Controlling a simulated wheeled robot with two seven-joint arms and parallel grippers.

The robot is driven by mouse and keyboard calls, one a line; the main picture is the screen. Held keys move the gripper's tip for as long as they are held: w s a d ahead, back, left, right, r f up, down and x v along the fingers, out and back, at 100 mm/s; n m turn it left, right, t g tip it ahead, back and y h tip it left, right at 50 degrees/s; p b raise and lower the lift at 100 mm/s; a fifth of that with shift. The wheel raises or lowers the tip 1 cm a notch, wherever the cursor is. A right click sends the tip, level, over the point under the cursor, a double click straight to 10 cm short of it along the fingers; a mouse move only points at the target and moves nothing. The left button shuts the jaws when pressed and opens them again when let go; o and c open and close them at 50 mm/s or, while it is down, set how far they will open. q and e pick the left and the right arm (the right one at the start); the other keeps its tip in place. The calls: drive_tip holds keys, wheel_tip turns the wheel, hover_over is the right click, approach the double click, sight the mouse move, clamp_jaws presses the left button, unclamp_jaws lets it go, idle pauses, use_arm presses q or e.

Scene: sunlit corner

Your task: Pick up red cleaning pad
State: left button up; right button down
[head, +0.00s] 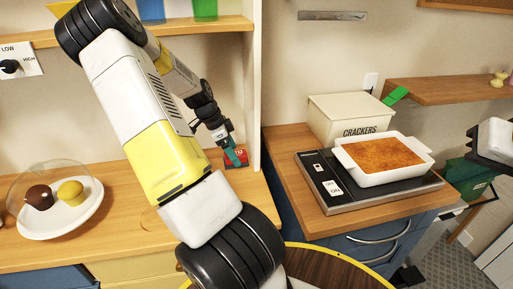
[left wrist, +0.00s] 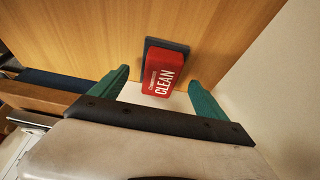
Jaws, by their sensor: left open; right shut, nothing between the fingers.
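The red cleaning pad, with white "CLEAN" lettering and a dark backing, stands on the wooden counter beside a pale upright panel. It shows small in the head view (head: 240,158) and large in the left wrist view (left wrist: 163,76). My left gripper (head: 233,150) is open, its green fingers pointing at the pad. In the left wrist view the pad appears between the two fingers (left wrist: 158,90), with no finger seen closed on it. My right gripper (head: 462,212) is at the far right of the head view, shut and empty, away from the pad.
A white plate (head: 62,222) with two cakes under a clear dome sits on the left counter. A crackers box (head: 345,118) and a white baking dish (head: 388,178) on a hotplate (head: 322,190) occupy the right counter. The pale panel (head: 253,90) stands close to the pad.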

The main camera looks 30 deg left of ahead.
use_arm(q)
drive_tip(key=shift+x, duration=1.1)
drive_tip(key=c, duration=1.7)
drive_tip(key=shift+r, duration=0.15)
drive_tip(key=shift+r, duration=0.2)
drive_tip(key=r, duration=0.3)
drive_tip(key=shift+s+d, duration=0.1)
drive_tip(key=shift+s, duration=0.15)
drive_tip(key=s+d, duration=0.3)
drive_tip(key=s, duration=0.1)
drive_tip(key=s+d+r, duration=0.1)
drive_tip(key=s+d, duration=0.2)
drive_tip(key=s, duration=0.1)
drive_tip(key=s+d, duration=0.3)
drive_tip(key=s, duration=0.1)
drive_tip(key=shift+s+d+r, duration=0.1)
drive_tip(key=shift+s+r, duration=0.05)
drive_tip(key=shift+s, duration=0.1)
